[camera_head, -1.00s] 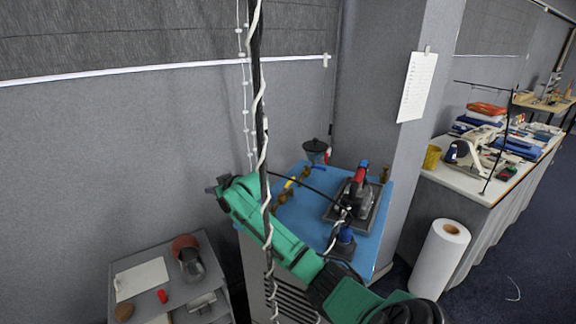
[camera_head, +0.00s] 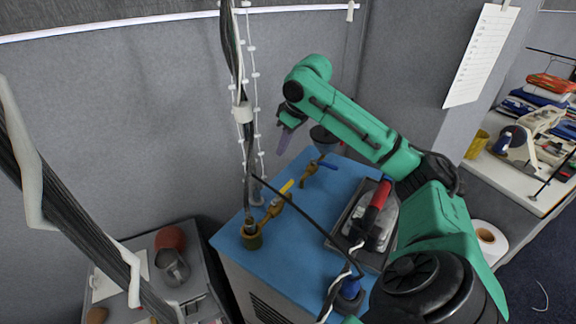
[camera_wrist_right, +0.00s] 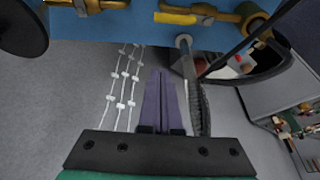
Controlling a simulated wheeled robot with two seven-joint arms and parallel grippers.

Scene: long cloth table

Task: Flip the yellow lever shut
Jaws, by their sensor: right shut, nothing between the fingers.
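The yellow lever (camera_head: 286,187) sits on a brass valve (camera_head: 272,207) on the blue-topped cabinet (camera_head: 310,210). The lever looks roughly in line with the brass pipe. It also shows at the top of the right wrist view (camera_wrist_right: 175,18), beside the brass valve body (camera_wrist_right: 205,17). My right gripper (camera_head: 283,142) is above and behind the lever, near the wall, apart from it. Its purple fingers (camera_wrist_right: 160,80) are together and empty. My left gripper is not in view.
A blue-handled valve (camera_head: 327,164) is just beyond the yellow lever. A thin black rod (camera_head: 305,220) crosses above the cabinet top. A red-handled iron (camera_head: 378,205) stands on the right. Cables (camera_head: 240,100) hang at left.

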